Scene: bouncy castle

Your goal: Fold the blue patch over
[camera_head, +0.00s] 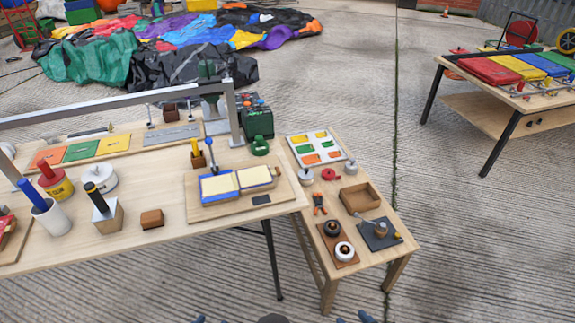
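A wooden board (205,212) lies on the near right part of the workbench. On it are two cream pads side by side; the left pad (218,184) has a blue edge around it, and the right pad (256,176) shows blue at its edge. This may be the blue patch; I cannot tell its layers at this size. A tool with a blue knob (209,142) stands behind it. My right gripper (354,319) barely shows at the bottom edge, its two tips apart and empty. My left gripper (213,320) barely shows at the bottom edge, far from the board.
The workbench (150,250) holds pots, brushes, a small wooden block (152,218) and coloured panels. A metal rail (130,100) spans above it. A side table (375,290) carries a swatch tray (318,148) and a wooden box (360,198). Another table (545,105) stands right.

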